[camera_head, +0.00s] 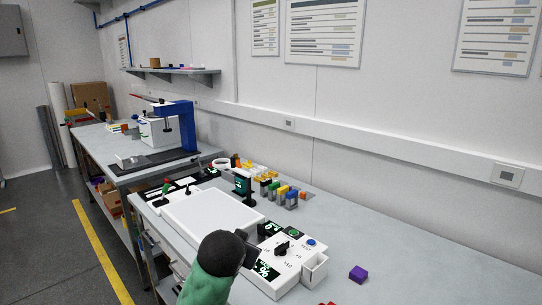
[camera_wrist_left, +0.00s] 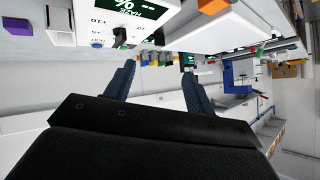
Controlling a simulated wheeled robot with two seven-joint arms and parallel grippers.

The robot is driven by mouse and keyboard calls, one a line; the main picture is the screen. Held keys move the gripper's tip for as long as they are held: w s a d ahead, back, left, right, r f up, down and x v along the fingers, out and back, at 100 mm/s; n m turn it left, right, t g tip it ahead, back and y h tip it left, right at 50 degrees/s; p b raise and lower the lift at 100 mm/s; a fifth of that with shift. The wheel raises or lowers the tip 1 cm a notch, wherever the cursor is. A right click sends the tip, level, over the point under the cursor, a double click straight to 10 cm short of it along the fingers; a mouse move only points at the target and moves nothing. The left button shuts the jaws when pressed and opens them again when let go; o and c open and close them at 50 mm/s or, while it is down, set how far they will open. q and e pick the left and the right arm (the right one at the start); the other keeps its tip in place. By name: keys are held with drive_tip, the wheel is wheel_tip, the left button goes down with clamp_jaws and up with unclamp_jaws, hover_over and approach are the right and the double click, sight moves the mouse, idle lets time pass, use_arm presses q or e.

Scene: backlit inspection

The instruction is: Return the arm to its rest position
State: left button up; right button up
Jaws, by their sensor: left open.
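My left arm, with a green link and a black joint, comes in at the bottom middle of the head view. Its dark gripper (camera_head: 250,254) shows in part, over the area between the white light panel (camera_head: 212,215) and the white control box (camera_head: 285,262); its fingers are hard to make out there. In the left wrist view, which is upside down, the left gripper (camera_wrist_left: 158,82) has its two blue-grey fingers spread apart with nothing between them. The control box (camera_wrist_left: 103,22), with its knob and display, lies beyond the fingers. My right gripper is in neither view.
Several coloured blocks (camera_head: 283,191) stand behind the light panel. A purple block (camera_head: 358,273) lies on the table right of the control box. A blue inspection stand (camera_head: 186,127) is on the farther bench. The table's right part (camera_head: 430,262) is mostly clear.

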use_arm(q)
drive_tip(key=s+a+f+n+g, duration=0.1)
drive_tip(key=s+a+f+g, duration=0.25)
drive_tip(key=s+f, duration=0.75)
drive_tip(key=s+a+f+n+g, duration=0.2)
drive_tip(key=s+a+f, duration=0.3)
drive_tip(key=s+f, duration=0.65)
drive_tip(key=s+f+g, duration=0.4)
drive_tip(key=s+f, duration=0.9)
drive_tip(key=s, duration=0.3)
drive_tip(key=shift+s+f, duration=0.25)
drive_tip(key=shift+f, duration=0.05)
